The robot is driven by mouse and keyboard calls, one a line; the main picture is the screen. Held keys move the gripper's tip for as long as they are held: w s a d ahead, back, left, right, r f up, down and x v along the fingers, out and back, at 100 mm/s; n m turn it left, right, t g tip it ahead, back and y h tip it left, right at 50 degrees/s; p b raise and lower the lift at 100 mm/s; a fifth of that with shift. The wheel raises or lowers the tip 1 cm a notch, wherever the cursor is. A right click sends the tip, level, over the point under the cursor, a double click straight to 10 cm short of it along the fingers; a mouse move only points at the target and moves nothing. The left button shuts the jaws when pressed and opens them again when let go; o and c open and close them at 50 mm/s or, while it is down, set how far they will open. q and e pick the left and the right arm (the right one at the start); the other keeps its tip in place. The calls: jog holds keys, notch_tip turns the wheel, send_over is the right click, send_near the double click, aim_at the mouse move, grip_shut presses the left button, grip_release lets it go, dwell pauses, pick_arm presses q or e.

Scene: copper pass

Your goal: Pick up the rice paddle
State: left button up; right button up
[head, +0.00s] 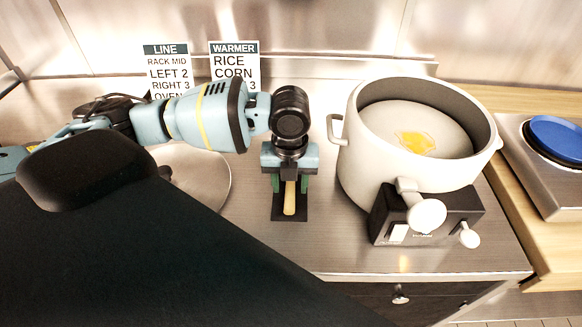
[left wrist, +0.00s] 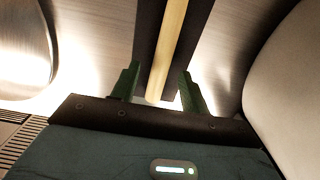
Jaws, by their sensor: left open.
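The rice paddle shows as a pale wooden handle (head: 290,200) lying on a narrow dark rest (head: 290,217) on the steel counter. Its far part is hidden under my left gripper (head: 289,184). The gripper points down over the handle, with one green finger on each side. In the left wrist view the handle (left wrist: 167,48) runs between the two open fingers of the gripper (left wrist: 160,86), with the dark rest (left wrist: 148,30) beneath it. A gap shows beside the fingers, and I see no clear contact. My right gripper is not in view.
A large pale pot (head: 365,160) with a yellow patch inside stands close right, its handle toward my gripper. A black control box (head: 450,220) with knobs sits at its front. A round plate-like thing (head: 205,175) lies left. Two signs (head: 233,65) stand behind. Counter in front is bare.

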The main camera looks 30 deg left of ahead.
pick_arm(q)
jog(key=shift+f, duration=0.7)
jog(key=shift+c, duration=0.5)
grip_shut()
jog(key=shift+r, duration=0.15)
jog(key=shift+r, duration=0.25)
notch_tip(320, 180, up, 3)
jog(key=s+d, duration=0.1)
jog(key=s, duration=0.4)
jog(key=s+d, duration=0.2)
jog(key=s, duration=0.3)
jog(key=s+d+r, duration=0.1)
jog(key=s+d, duration=0.1)
jog(key=s, duration=0.3)
jog(key=shift+s+d+r+p, duration=0.1)
jog(key=shift+d+p, duration=0.05)
jog(key=shift+p, duration=0.25)
